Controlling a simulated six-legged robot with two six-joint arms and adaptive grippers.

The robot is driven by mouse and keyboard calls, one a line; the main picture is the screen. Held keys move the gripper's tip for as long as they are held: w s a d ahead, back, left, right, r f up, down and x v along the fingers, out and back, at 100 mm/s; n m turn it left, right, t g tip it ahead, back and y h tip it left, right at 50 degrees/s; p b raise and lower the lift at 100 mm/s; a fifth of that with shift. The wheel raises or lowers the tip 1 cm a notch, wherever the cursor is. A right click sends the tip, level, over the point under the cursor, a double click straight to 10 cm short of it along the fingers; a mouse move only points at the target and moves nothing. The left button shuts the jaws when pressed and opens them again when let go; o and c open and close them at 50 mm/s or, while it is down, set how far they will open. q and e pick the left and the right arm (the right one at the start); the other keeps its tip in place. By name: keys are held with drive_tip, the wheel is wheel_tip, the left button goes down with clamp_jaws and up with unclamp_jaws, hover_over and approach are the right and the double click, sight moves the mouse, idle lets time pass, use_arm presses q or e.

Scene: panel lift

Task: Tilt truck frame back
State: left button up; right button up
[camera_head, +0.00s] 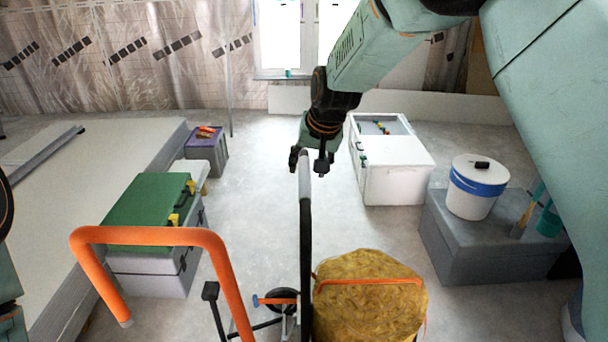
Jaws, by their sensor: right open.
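A truck frame shows at the bottom centre, with a black upright tube (306,245) that ends in a grey top, and a small dark wheel (283,298) low beside it. An orange bent tube (150,236) arches to its left; I cannot tell how it joins the frame. My right gripper (311,170) is open at the grey top end of the black tube, its fingers on either side of it in the picture. Whether they touch is unclear. Only part of my left arm shows at the left edge, and its gripper is out of view.
A yellow fibrous roll (368,300) with an orange strap is right of the tube. A green-lidded case (145,210) and a purple-topped box (206,150) are left. A white cabinet (395,170) and a grey box (465,250) bearing a white bucket (476,190) are right. The middle floor is clear.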

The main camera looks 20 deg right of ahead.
sight(306, 175)
drive_tip(key=x, duration=0.3)
drive_tip(key=shift+w+d+f, duration=0.15)
drive_tip(key=shift+f, duration=0.2)
drive_tip(key=c, duration=0.4)
clamp_jaws()
